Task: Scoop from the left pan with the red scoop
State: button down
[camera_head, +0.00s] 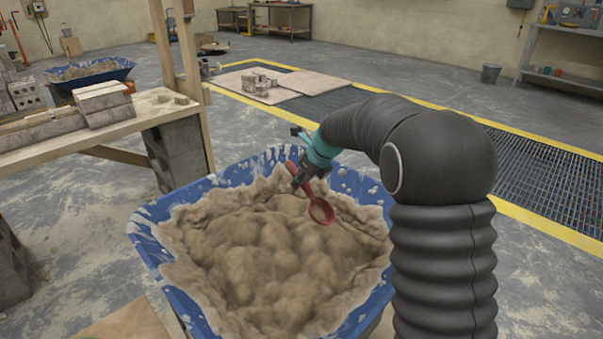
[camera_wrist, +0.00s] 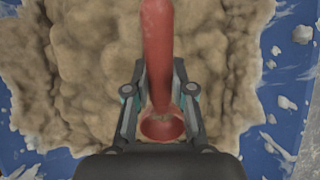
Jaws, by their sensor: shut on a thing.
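The red scoop (camera_head: 320,209) is in my gripper (camera_head: 301,181), which is shut on its handle. In the head view the scoop's bowl hangs down over the far right part of the mortar; I cannot tell whether it touches. The blue tub (camera_head: 150,246) below is full of lumpy tan mortar (camera_head: 265,255). A second blue tub (camera_head: 118,73) with mortar stands far back at the left.
A wooden bench (camera_head: 150,112) with bricks (camera_head: 103,103) stands left of the near tub, with a wooden post (camera_head: 188,60) beside it. A floor grate (camera_head: 545,175) with yellow edging lies to the right.

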jog(key=shift+s+d+f+b, duration=0.8)
jog(key=shift+f+b, duration=2.3)
jog(key=shift+f, duration=4.75)
jog(key=shift+g+h, duration=0.6)
jog(key=shift+s+d+f+b, duration=0.15)
jog(key=shift+s+d+b, duration=1.35)
jog(key=shift+s+d, duration=0.8)
jog(key=shift+s+d+r+p, duration=0.1)
jog(key=shift+r+p, duration=0.3)
jog(key=shift+p, duration=0.8)
jog(key=p, duration=0.3)
jog(key=g+h+p, duration=0.1)
jog(key=p, duration=0.3)
jog(key=shift+s+d+r+g+h, duration=0.1)
jog(key=shift+s+r+g+h, duration=0.05)
jog(key=shift+r+g+h, duration=0.2)
